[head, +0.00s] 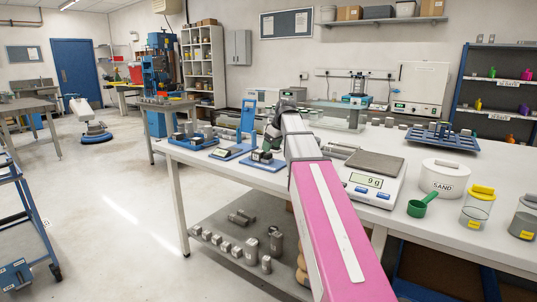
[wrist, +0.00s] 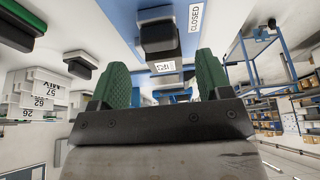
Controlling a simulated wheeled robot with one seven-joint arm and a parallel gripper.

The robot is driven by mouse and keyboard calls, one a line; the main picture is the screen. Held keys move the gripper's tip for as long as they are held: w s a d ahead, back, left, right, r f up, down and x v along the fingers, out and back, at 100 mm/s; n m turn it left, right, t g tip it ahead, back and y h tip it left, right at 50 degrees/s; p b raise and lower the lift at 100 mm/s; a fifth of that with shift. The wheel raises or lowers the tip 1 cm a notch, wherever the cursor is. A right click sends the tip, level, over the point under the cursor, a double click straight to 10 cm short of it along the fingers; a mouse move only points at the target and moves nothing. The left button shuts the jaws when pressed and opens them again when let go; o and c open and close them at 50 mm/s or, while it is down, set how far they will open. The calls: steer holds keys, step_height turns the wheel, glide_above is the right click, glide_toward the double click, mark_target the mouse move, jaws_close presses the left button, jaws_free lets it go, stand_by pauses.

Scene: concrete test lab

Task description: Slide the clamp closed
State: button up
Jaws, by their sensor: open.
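The clamp is a blue plate (wrist: 185,60) with a dark sliding block (wrist: 158,38) and a white CLOSED label (wrist: 196,17) beside the block in the wrist view. My gripper (wrist: 162,72) has its two green fingers apart, with nothing seen between the tips. The block appears beyond and between the fingertips; I cannot tell if they touch it. In the head view my gripper (head: 271,138) is low over the front of the bench, above a small blue base with dark blocks (head: 262,157), likely the clamp. My arm hides part of this area.
A blue stand with a tall upright (head: 247,120) and a blue tray of metal weights (head: 193,139) are left of my gripper. A scale (head: 372,185), a sand tub (head: 443,177), a green scoop (head: 422,204) and jars (head: 478,206) are right of my arm on the white bench.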

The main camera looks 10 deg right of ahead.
steer(key=shift+x, duration=2.2)
steer(key=c, duration=1.2)
steer(key=shift+s+d, duration=0.1)
steer(key=shift+c, duration=0.3)
steer(key=o, duration=1.3)
steer(key=shift+c, duration=0.2)
steer(key=v, duration=1)
steer(key=shift+r, duration=0.35)
steer(key=shift+s+d, duration=0.15)
